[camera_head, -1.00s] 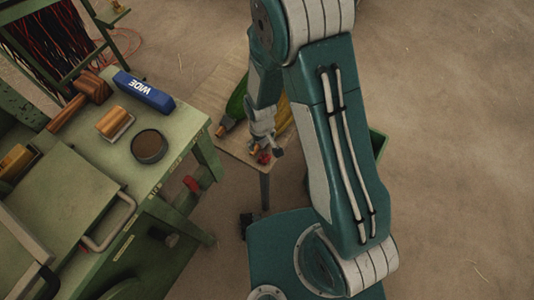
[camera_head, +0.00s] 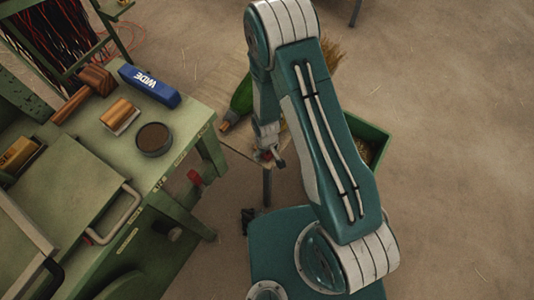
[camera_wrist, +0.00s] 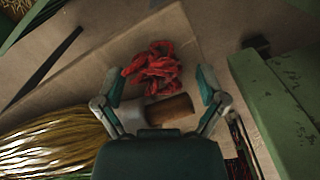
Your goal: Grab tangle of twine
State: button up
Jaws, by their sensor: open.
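The tangle of red twine (camera_wrist: 150,67) lies loosely heaped on a light wooden board, upper middle in the wrist view. My gripper (camera_wrist: 160,78) is open, with one finger on each side of the tangle's near area. Nothing is held between the fingers. A cylindrical wooden handle end (camera_wrist: 169,109) lies between the fingers, just below the twine. In the head view my gripper (camera_head: 268,154) is low over the small table, and a small red patch shows beside it; most of the table is hidden by my arm.
A broom with yellow-brown bristles (camera_wrist: 50,140) lies left in the wrist view. A green crate (camera_head: 370,138) stands right of the small table. The green workbench (camera_head: 190,122) at left holds a blue box (camera_head: 149,86), a round tin (camera_head: 153,139) and a mallet (camera_head: 95,78).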

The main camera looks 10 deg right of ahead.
jog(key=shift+d, duration=0.25)
jog(key=c, duration=0.8)
jog(key=shift+a, duration=0.1)
jog(key=shift+c, duration=0.2)
jog(key=shift+r, duration=0.15)
